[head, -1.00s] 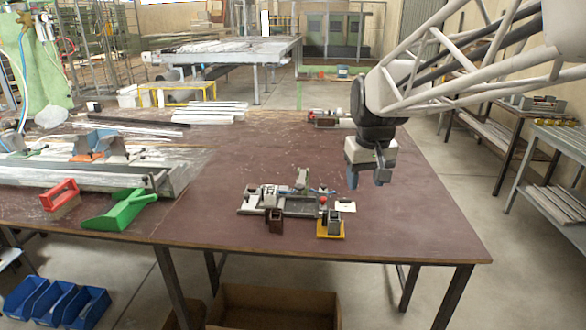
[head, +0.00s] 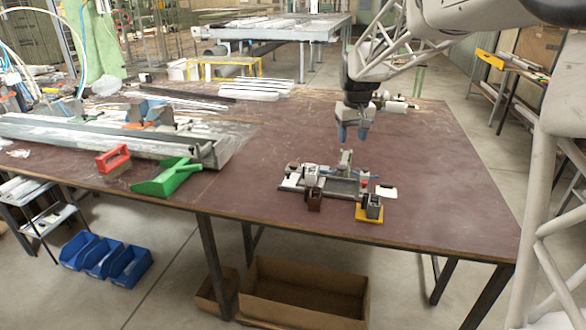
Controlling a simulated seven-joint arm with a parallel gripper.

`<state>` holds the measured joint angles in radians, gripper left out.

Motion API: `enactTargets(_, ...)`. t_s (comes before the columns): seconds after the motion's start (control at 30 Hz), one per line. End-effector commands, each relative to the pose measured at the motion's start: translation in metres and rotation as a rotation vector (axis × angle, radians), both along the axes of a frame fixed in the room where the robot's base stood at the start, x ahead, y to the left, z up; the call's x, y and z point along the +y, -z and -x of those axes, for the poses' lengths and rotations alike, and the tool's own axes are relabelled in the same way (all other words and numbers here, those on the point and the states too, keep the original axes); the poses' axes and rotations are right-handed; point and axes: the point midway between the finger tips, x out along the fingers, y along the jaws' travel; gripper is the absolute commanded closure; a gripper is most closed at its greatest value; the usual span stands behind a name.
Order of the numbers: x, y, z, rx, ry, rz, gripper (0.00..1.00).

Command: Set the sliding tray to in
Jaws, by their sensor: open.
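A small grey clamp fixture (head: 345,187) lies on the brown bench, with a white block (head: 310,173), a dark brown block (head: 313,200) and a red part (head: 364,182) on or beside it. A yellow plate (head: 368,216) with a grey block (head: 374,206) sits at its front right. Which part is the sliding tray, and its position, I cannot tell at this size. My gripper (head: 353,138) points down with blue fingers apart and empty. It is above and behind the fixture, near an upright grey post (head: 345,160), touching nothing that I can see.
A white card-like piece (head: 386,192) lies right of the fixture. Another small device (head: 397,104) stands behind my gripper. The bench's right side is clear.

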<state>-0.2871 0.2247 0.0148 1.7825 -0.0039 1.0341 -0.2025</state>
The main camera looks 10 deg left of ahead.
Motion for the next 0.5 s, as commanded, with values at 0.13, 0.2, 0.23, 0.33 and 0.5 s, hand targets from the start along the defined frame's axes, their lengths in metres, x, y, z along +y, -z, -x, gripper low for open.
enactTargets(0.13, 0.026, 0.016, -0.028, 0.011, -0.034, 0.004, 0.47)
enactTargets(0.2, 0.038, 0.024, -0.039, 0.016, -0.05, 0.006, 0.47)
enactTargets(0.23, 0.044, 0.027, -0.045, 0.018, -0.058, 0.007, 0.47)
enactTargets(0.33, 0.062, 0.039, -0.061, 0.024, -0.081, 0.009, 0.47)
enactTargets(0.5, 0.093, 0.061, -0.087, 0.034, -0.119, 0.014, 0.47)
